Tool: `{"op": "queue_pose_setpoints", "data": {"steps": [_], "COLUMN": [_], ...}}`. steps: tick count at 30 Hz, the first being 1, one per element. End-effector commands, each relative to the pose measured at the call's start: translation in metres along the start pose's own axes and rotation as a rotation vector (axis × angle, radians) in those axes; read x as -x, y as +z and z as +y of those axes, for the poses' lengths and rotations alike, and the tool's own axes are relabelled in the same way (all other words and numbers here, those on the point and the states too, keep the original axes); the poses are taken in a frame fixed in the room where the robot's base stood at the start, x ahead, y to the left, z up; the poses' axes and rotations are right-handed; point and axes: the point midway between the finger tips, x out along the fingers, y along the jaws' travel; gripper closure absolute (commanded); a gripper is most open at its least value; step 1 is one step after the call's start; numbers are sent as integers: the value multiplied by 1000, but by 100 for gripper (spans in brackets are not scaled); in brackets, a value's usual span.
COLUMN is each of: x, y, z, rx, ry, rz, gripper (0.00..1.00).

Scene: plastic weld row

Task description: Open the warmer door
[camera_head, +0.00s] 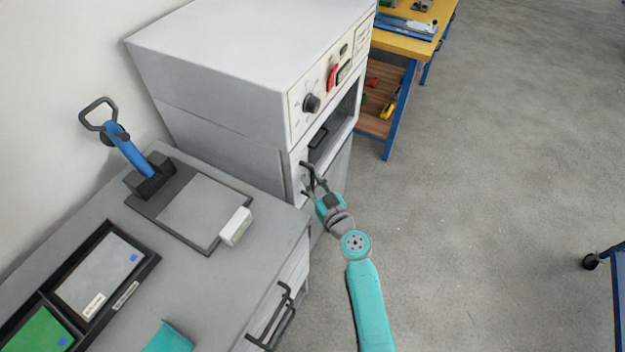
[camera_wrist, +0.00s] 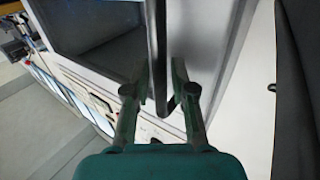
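The warmer (camera_head: 225,55) is a white cabinet with a control panel, left of centre in the head view. Its dark handle (camera_head: 306,174) stands out from the front below the panel. The handle bar (camera_wrist: 157,40) runs down the middle of the wrist view. My gripper (camera_head: 314,183) is at the handle, with one finger on each side of the bar in the wrist view (camera_wrist: 162,85). I cannot tell whether the fingers press on it. A dark recess (camera_head: 335,122) shows in the warmer's front. Whether the door is ajar is unclear.
A grey counter (camera_head: 195,280) stands before the warmer, with a blue-handled press (camera_head: 128,150), a white block (camera_head: 236,226) and trays (camera_head: 148,272). Dark drawer handles (camera_head: 275,325) stick out near my arm. A yellow-topped bench (camera_head: 405,42) is behind.

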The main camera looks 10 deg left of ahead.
Motion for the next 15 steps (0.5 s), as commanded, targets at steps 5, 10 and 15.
{"op": "queue_pose_setpoints", "data": {"steps": [5,10,15], "x": [-3,-2,-2], "y": [0,0,0], "z": [0,0,0], "rx": [0,0,0], "ry": [0,1,1], "rz": [0,0,0], "gripper": [75,80,100]}}
